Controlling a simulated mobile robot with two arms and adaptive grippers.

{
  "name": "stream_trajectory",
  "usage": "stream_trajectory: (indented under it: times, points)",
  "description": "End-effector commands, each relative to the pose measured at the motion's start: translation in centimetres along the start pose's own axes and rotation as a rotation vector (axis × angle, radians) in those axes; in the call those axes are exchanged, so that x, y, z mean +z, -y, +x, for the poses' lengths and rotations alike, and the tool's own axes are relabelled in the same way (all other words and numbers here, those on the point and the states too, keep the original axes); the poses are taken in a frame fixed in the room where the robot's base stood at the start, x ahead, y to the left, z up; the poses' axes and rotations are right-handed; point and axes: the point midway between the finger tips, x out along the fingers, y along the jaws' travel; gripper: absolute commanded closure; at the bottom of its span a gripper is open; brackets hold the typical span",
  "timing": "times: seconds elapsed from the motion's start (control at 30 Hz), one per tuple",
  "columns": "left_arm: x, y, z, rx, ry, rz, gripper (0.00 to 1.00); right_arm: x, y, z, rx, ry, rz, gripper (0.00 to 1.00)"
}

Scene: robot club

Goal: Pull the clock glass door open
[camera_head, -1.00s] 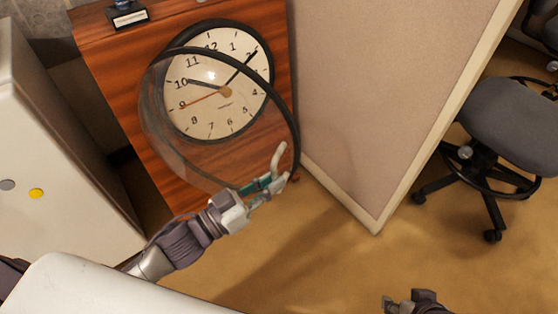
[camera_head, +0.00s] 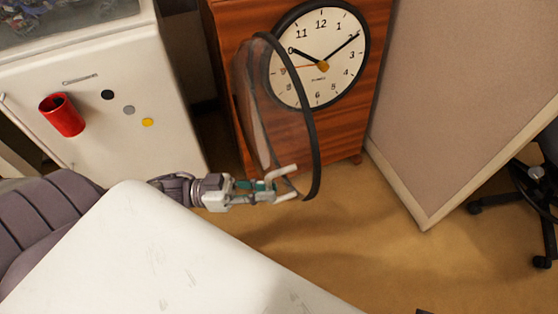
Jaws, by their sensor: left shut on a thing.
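The round clock (camera_head: 336,80) has a cream face and black frame, set on the front of a reddish wooden cabinet. Its domed clear glass door (camera_head: 313,142), with a dark ring rim, stands swung out to the left of the face, seen at a steep angle. Part of the face shows through the glass. My left gripper (camera_head: 284,184) is shut on the lower edge of the door. Its fingers partly hide the grasped spot. My right gripper does not show clearly; only a dark sliver shows at the bottom edge.
A white cabinet (camera_head: 150,95) with a red cup (camera_head: 62,115) and round magnets stands at the left. A beige partition (camera_head: 465,90) stands at the right, with an office chair (camera_head: 538,205) beyond. Brown floor (camera_head: 345,225) is open in front of the wooden cabinet.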

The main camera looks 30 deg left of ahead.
Motion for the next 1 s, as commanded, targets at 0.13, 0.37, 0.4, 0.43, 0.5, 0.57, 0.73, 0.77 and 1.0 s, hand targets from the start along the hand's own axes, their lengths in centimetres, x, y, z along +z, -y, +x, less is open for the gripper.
stream_trajectory:
  times: [0.13,0.37,0.4,0.43,0.5,0.57,0.73,0.77,1.0]
  points:
    - [0.09,0.04,-0.62,-0.006,0.005,0.0,1.0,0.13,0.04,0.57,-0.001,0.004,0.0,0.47]
    - [0.12,0.09,-0.71,-0.007,0.005,0.001,1.0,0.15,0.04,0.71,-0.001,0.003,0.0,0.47]
    - [0.13,0.1,-0.71,-0.007,0.006,0.001,1.0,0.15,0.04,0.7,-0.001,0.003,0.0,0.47]
    - [0.13,0.11,-0.71,-0.007,0.006,0.001,1.0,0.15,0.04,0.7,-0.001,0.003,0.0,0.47]
    - [0.14,0.12,-0.71,-0.007,0.006,0.001,1.0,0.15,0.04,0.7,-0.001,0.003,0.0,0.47]
    - [0.14,0.13,-0.71,-0.008,0.006,0.001,0.77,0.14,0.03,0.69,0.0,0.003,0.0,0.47]
    - [0.07,0.08,-0.66,-0.006,0.004,0.001,0.61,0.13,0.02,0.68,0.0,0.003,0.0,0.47]
    - [0.05,0.07,-0.65,-0.005,0.004,0.001,0.61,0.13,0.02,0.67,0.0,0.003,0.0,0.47]
    - [0.0,0.02,-0.61,-0.004,0.002,0.001,0.61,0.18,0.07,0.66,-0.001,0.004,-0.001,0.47]
